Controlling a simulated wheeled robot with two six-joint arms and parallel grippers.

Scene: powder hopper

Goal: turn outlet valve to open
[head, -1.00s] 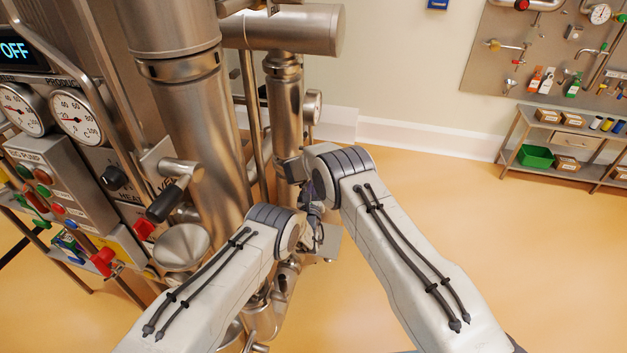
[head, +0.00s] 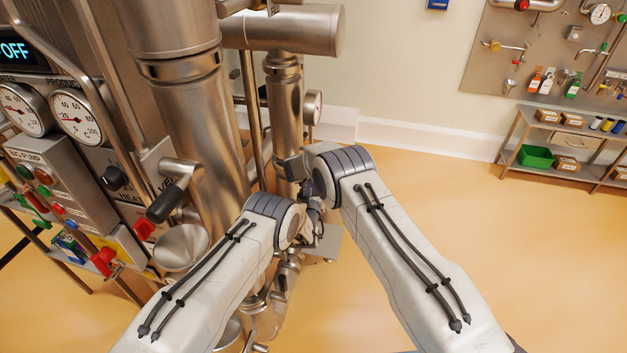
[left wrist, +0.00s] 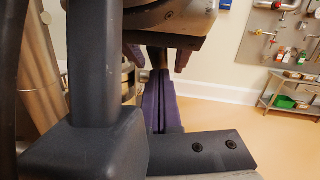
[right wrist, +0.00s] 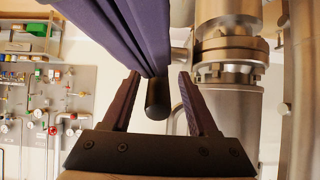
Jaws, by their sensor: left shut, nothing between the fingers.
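A dark cylindrical grip (right wrist: 157,98), seemingly the end of the outlet valve's handle, shows in the right wrist view beside a steel flanged pipe (right wrist: 232,62). My right gripper (right wrist: 155,100) is open, with one finger on each side of the grip and gaps visible. My left gripper's purple fingers are shut and empty in the left wrist view (left wrist: 160,105). They also reach down from the top of the right wrist view, overlapping the grip; I cannot tell whether they touch it. In the head view both grippers and this handle are mostly hidden by my arms.
A black-gripped lever (head: 167,202) sticks out from the steel column (head: 205,115) to the left. A control panel with gauges (head: 75,118) and buttons stands further left. Open floor (head: 450,210) lies to the right, with a shelf (head: 560,140) beyond.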

